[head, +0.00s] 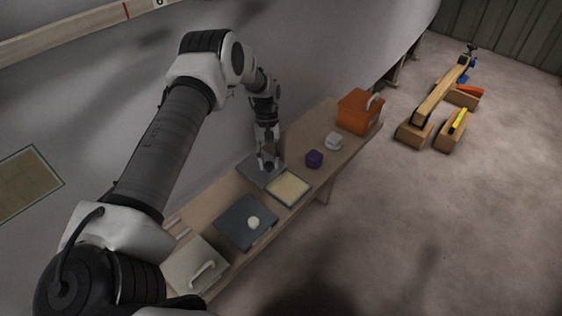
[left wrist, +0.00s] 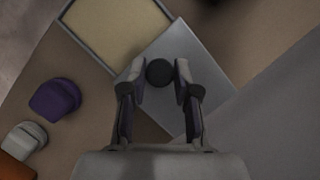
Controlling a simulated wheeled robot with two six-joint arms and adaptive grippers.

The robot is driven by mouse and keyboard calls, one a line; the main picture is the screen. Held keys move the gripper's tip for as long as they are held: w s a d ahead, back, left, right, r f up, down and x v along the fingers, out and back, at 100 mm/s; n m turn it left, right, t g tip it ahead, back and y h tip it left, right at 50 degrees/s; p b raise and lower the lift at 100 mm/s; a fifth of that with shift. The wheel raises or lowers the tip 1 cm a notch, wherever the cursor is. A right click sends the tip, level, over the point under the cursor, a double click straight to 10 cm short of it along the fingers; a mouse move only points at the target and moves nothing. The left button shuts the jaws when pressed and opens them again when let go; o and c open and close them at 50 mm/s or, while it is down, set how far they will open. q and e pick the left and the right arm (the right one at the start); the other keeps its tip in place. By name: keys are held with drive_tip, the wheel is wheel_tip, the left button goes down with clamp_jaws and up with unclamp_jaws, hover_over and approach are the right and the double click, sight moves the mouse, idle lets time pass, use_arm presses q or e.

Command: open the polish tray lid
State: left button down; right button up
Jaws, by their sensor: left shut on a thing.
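The polish tray (head: 288,188) is a shallow square tray on the bench, open on top with a tan surface showing. It also shows at the upper part of the left wrist view (left wrist: 112,28). A flat grey lid (head: 250,166) with a dark round knob (left wrist: 159,72) lies right beside the tray, against or slightly over its edge; I cannot tell which. My left gripper (head: 267,164) is over this lid, its two fingers (left wrist: 161,80) on either side of the knob and shut on it. My right gripper is not in view.
A dark slate lid (head: 240,215) with a pale knob and a pale handled panel (head: 192,262) lie nearer on the bench. A purple block (head: 314,158), a whitish object (head: 333,141) and an orange box (head: 356,115) stand farther along. The grey hull wall borders the bench's left side.

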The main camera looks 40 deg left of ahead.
use_arm(q)
drive_tip(key=shift+a, duration=0.3)
drive_tip(key=c, duration=0.9)
unclamp_jaws()
drive_tip(key=v, duration=1.2)
drive_tip(key=shift+f, duration=0.1)
